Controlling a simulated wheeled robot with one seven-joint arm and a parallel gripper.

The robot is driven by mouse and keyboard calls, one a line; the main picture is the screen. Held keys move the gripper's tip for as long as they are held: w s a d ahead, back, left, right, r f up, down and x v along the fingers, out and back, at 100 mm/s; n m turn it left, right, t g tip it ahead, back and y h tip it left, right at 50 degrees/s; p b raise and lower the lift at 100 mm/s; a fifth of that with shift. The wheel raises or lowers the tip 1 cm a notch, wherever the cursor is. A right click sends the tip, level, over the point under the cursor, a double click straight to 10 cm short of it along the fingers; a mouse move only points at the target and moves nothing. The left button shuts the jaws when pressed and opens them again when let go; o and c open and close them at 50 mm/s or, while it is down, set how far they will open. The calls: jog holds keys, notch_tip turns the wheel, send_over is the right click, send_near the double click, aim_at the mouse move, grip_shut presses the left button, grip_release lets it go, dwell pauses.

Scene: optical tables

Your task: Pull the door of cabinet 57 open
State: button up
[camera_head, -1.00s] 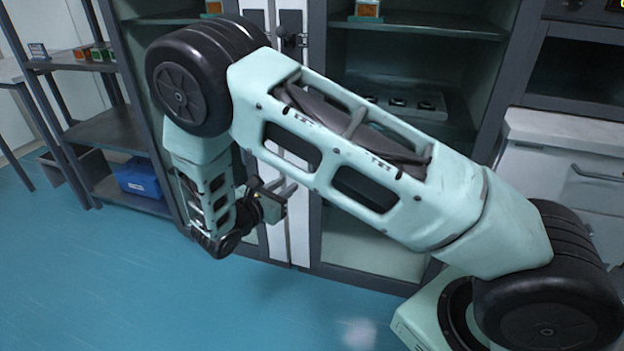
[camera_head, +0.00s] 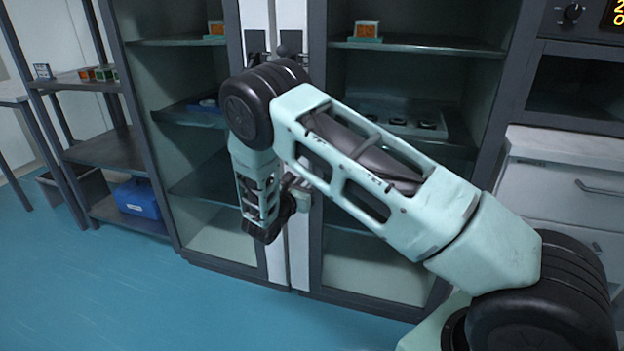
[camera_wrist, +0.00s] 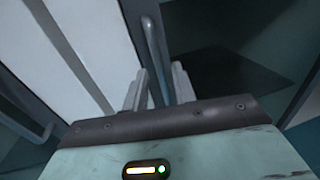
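A tall grey cabinet with two glass doors, a left door (camera_head: 207,165) and a right door (camera_head: 385,262), stands in front of me; both look shut. I cannot read a number on it. My gripper (camera_head: 299,189) is at the pale strips where the doors meet, partly hidden by my forearm in the head view. In the wrist view my gripper (camera_wrist: 160,82) is open, with one finger on each side of a grey bar handle (camera_wrist: 153,50). Gaps show between the handle and the fingers. A second bar handle (camera_wrist: 22,105) runs along the left.
A grey shelf rack (camera_head: 105,150) with a blue box (camera_head: 138,198) stands left of the cabinet. A white drawer unit (camera_head: 562,180) stands to the right. The blue floor (camera_head: 200,310) before the cabinet is clear.

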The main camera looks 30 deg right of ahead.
jog(key=shift+x, duration=1.6)
grip_shut()
